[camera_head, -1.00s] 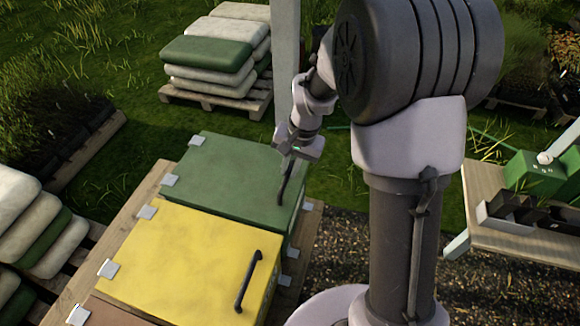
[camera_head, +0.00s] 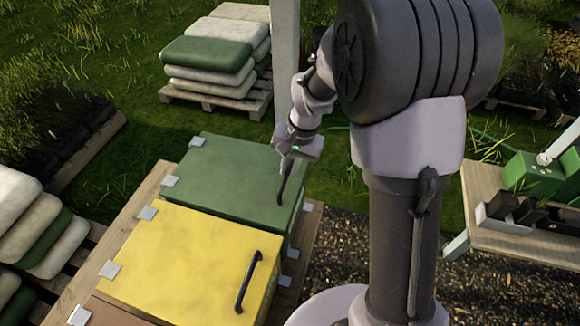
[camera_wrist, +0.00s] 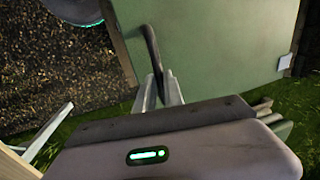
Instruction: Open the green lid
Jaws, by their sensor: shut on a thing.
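The green lid (camera_head: 230,172) lies flat and closed on its box, with pale hinge plates on its left side in the head view. Its dark bar handle (camera_head: 284,182) is near the lid's right edge. My gripper (camera_head: 292,163) is at the upper end of this handle. In the wrist view, the fingers of my gripper (camera_wrist: 160,92) are shut on the dark handle (camera_wrist: 151,50), and the green lid (camera_wrist: 215,45) fills the upper right. The fingertips are small and partly hidden in the head view.
A yellow lid (camera_head: 190,255) with its own dark handle (camera_head: 249,282) adjoins the green one in front. A grey post (camera_head: 285,70) stands behind my gripper. Stacked sacks (camera_head: 208,55) lie on a pallet at the back. A side table (camera_head: 480,190) stands at the right.

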